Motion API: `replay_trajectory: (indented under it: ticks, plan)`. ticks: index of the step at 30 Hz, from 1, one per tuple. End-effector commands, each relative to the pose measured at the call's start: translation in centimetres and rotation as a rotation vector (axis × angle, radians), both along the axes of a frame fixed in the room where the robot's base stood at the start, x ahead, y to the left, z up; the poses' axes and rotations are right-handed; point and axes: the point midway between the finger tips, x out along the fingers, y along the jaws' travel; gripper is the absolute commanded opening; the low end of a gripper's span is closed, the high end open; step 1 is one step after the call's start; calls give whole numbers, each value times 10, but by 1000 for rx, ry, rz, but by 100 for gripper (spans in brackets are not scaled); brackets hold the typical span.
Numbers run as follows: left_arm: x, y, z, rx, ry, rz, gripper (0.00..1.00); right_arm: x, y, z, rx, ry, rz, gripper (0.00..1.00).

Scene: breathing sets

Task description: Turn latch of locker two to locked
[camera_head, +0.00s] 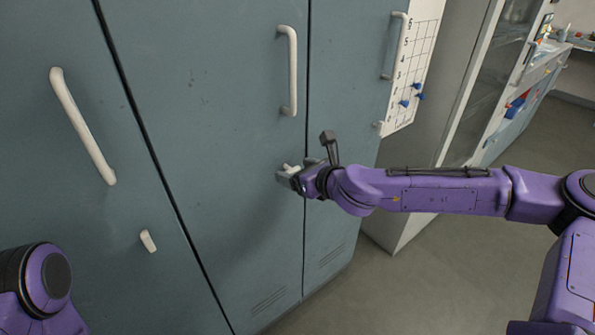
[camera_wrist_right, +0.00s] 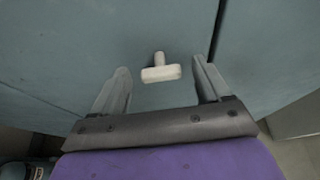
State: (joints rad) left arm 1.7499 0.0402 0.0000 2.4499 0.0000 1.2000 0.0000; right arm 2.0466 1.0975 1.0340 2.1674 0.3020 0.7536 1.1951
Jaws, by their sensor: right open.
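The middle locker door (camera_head: 220,90) is blue-grey and shut, with a long pale handle (camera_head: 290,75). Its small white latch (camera_head: 291,167) is below the handle, partly hidden by my right gripper (camera_head: 284,176). In the right wrist view the latch (camera_wrist_right: 160,73) is a T-shaped knob with its bar lying across the picture. My right gripper (camera_wrist_right: 161,70) is open, one finger on each side of the latch, with visible gaps and no contact seen. Part of my left arm shows at lower left; its gripper is out of view.
The left locker has a slanting handle (camera_head: 82,125) and a tilted white latch (camera_head: 148,240). Grey floor (camera_head: 400,265) is clear in front.

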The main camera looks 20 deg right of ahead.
Motion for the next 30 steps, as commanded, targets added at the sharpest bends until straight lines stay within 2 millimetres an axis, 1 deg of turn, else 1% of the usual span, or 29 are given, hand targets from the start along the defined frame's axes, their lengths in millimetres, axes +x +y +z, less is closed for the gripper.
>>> replay_trajectory:
  ticks: [7, 8, 9, 11, 12, 13, 23, 30]
  plan:
    - [0, 0, 0, 0, 0, 0, 0, 2, 1, -1, -1, 0, 1, 77]
    - [0, 0, 0, 0, 0, 0, 0, 2, 1, -1, -1, 0, 0, 70]
    - [0, 0, 0, 0, 0, 0, 0, 1, 1, -1, -1, 0, 0, 57]
    - [0, 0, 0, 0, 0, 0, 0, 1, 1, -1, -1, 0, 0, 38]
    - [0, 0, 0, 0, 0, 0, 0, 1, 1, -1, -1, 1, 0, 24]
    - [0, 0, 0, 0, 0, 0, 0, 1, 1, -1, -1, 1, 0, 20]
    - [0, 0, -2, 0, 0, 0, 0, 1, 2, -2, -37, -13, 1, 21]
    - [0, 0, -10, 0, 0, 0, 0, 0, 4, -3, -168, -62, 2, 21]
